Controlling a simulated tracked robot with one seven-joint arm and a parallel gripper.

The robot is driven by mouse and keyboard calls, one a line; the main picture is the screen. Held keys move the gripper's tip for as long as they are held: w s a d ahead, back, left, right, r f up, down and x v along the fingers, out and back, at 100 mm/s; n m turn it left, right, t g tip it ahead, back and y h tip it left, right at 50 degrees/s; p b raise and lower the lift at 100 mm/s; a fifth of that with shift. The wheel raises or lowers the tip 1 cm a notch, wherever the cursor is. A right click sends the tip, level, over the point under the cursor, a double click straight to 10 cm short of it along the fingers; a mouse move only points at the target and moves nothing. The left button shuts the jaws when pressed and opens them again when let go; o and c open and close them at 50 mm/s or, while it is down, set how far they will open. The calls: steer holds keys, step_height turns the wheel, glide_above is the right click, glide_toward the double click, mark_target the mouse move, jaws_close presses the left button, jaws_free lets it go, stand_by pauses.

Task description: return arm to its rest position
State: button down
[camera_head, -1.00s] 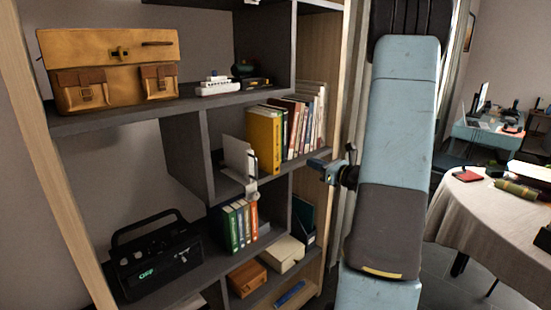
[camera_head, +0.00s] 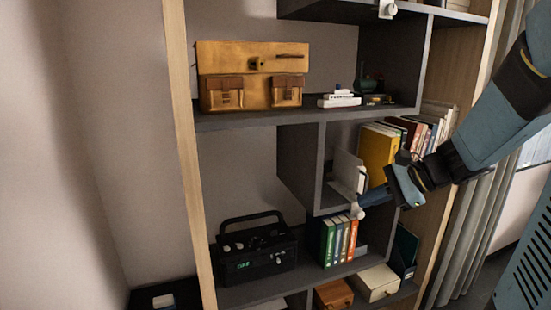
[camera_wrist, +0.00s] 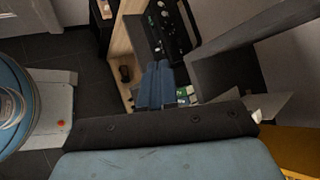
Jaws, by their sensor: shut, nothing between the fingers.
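My arm reaches in from the right edge of the head view, bent, with my gripper (camera_head: 372,197) pointing left in front of the dark shelf unit (camera_head: 300,190). In the wrist view, the blue fingers of my gripper (camera_wrist: 155,84) lie side by side, shut and empty. The gripper appears near the colored books (camera_head: 339,240) on the lower middle shelf; whether it touches the shelf cannot be told. The arm hides part of the shelf's right side.
A tan satchel (camera_head: 250,82) and a small white ship model (camera_head: 339,100) stand on the upper shelf. A black radio (camera_head: 256,255) sits lower left. A yellow book (camera_head: 377,157) and other books fill the middle right. A grey curtain (camera_head: 470,235) hangs at the right.

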steer(key=s+d+r+n+h, duration=0.1)
steer(key=s+r+n+h, duration=0.1)
steer(key=s+n+h, duration=0.2)
steer(key=s+r+n+t+h, duration=0.1)
steer(key=s+r+n+h, duration=0.2)
steer(key=s+n, duration=0.6)
steer(key=s+h, duration=0.1)
steer(key=h, duration=0.1)
steer(key=shift+d+n+h, duration=0.3)
steer(key=shift+d+n, duration=0.1)
